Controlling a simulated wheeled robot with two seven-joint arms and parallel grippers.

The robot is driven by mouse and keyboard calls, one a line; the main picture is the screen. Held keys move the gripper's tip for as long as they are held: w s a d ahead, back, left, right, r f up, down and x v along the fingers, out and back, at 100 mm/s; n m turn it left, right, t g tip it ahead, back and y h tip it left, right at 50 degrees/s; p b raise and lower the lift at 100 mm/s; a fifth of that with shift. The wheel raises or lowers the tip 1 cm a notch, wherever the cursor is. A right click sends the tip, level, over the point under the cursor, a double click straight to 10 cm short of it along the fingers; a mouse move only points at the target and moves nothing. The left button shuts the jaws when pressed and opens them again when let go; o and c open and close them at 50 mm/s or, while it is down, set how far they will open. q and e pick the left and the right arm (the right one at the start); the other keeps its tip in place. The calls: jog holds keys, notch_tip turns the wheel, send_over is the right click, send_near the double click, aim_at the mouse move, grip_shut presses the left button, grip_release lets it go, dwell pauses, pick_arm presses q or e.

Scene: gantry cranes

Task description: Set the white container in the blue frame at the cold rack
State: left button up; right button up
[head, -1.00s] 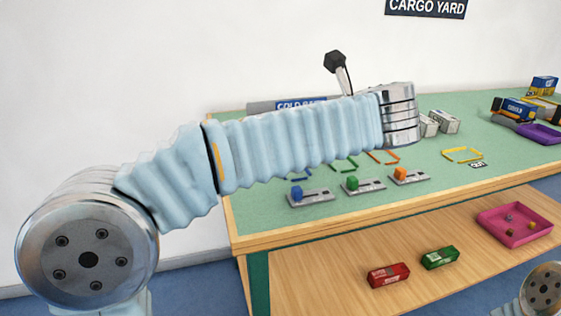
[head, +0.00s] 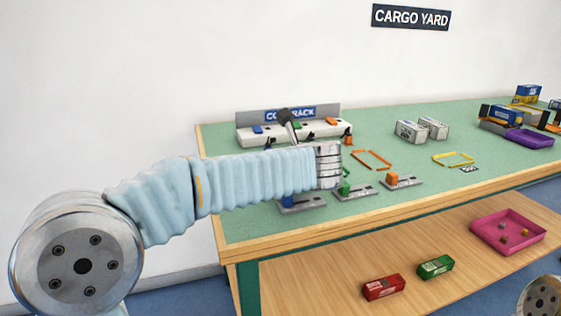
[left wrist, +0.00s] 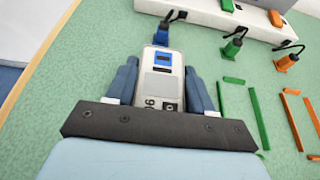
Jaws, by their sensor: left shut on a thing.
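My left gripper (left wrist: 164,88) is shut on a white container (left wrist: 163,76), with a dark blue finger on each side of it. The container has a blue patch on its top and shows only in the left wrist view. A blue plug (left wrist: 161,36) on a black cable lies just beyond the container. I cannot see the blue frame. My right gripper is out of view.
A green frame (left wrist: 226,113) and an orange frame (head: 359,154) lie to the right of the container. Green (left wrist: 232,46) and orange (left wrist: 287,62) plugs lie before the rack. Two white containers (head: 409,132) (head: 434,127) and a yellow frame (head: 437,160) are farther right.

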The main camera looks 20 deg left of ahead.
pick_arm(q)
jog(key=shift+f, duration=0.1)
jog(key=o, duration=1.1)
jog(key=shift+s+d+r, duration=0.1)
jog(key=shift+d+r, duration=0.05)
jog(key=shift+r, duration=0.1)
jog(key=p+v, duration=0.1)
jog(key=v, duration=1)
jog(key=shift+s+d, duration=0.15)
jog(key=shift+s, duration=0.1)
